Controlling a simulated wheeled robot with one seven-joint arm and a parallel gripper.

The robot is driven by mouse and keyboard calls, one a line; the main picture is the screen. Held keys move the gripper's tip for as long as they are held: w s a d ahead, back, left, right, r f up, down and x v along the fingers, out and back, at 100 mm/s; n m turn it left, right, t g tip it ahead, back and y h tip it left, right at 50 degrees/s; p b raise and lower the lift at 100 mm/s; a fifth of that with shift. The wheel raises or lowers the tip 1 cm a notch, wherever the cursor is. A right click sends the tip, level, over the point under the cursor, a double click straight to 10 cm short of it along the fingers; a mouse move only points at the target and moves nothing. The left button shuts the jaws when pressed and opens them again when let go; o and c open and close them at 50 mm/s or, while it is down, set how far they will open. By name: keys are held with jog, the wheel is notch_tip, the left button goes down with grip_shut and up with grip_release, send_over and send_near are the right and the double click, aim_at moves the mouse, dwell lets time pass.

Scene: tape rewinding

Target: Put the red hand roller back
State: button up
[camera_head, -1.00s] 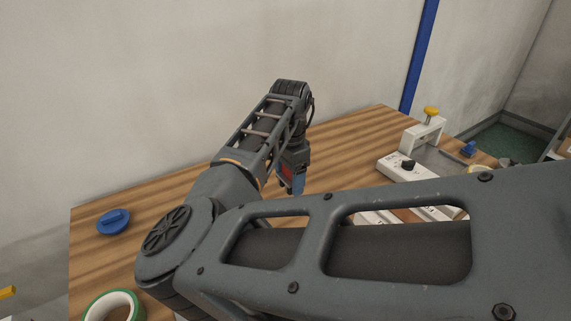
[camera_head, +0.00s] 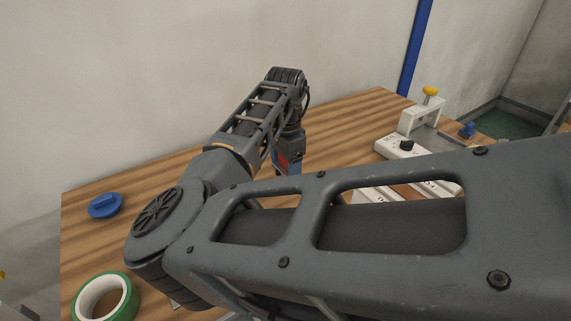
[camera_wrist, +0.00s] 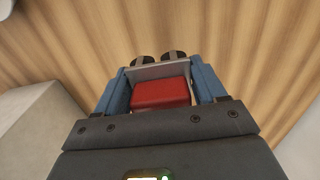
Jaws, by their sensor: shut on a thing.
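The red hand roller (camera_wrist: 161,94) shows in the wrist view as a red block with a pale plate and two dark round parts at its far end. My gripper (camera_wrist: 161,88) is shut on it, with a blue finger on either side. The wooden table top lies beyond the roller in that view. In the head view my gripper (camera_head: 288,168) points down over the table, and my own arm hides most of what it holds there. I cannot tell whether the roller touches the table.
A green-rimmed tape roll (camera_head: 121,304) and a blue round piece (camera_head: 105,206) lie at the table's left. A white device with a yellow knob (camera_head: 431,91) stands at the right. The wooden table (camera_head: 350,126) is bare behind my gripper. My arm covers the table's front middle.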

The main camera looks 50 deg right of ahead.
jog(key=shift+a+f, duration=0.1)
dwell(0.3)
jog(key=shift+f+b, duration=0.55)
jog(key=shift+f, duration=0.6)
jog(key=shift+f, duration=0.5)
jog(key=shift+f+b, duration=0.3)
jog(key=shift+f, duration=0.4)
jog(key=o, duration=1.1)
